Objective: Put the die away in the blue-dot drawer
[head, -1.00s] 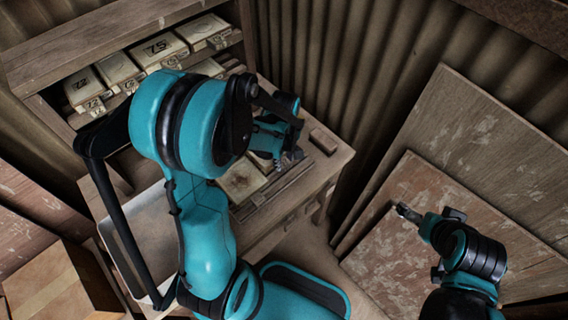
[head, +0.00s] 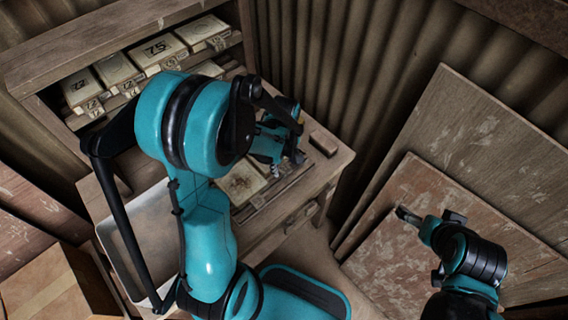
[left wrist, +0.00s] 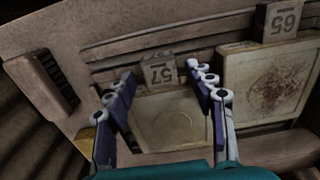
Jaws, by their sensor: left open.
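My left gripper (left wrist: 167,84) is open over the bench, its two fingers spread over a pale square plate with a faint round mark (left wrist: 172,122), which may be the die. A small numbered tag block (left wrist: 159,71) shows between the fingertips. I cannot tell whether the fingers touch either. A second plate with a brown round pattern (left wrist: 270,83) lies to the right, with its own tag (left wrist: 283,18); it also shows in the head view (head: 243,182). A drawer front (head: 301,216) shows under the bench top; I see no blue dot. My right gripper (head: 408,215) is far from the bench.
A shelf with several numbered pale blocks (head: 160,52) stands at the back left of the bench (head: 328,172). A dark brown block (head: 323,140) lies near the bench's right end. Corrugated walls stand behind, and wooden boards (head: 482,150) lean at the right.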

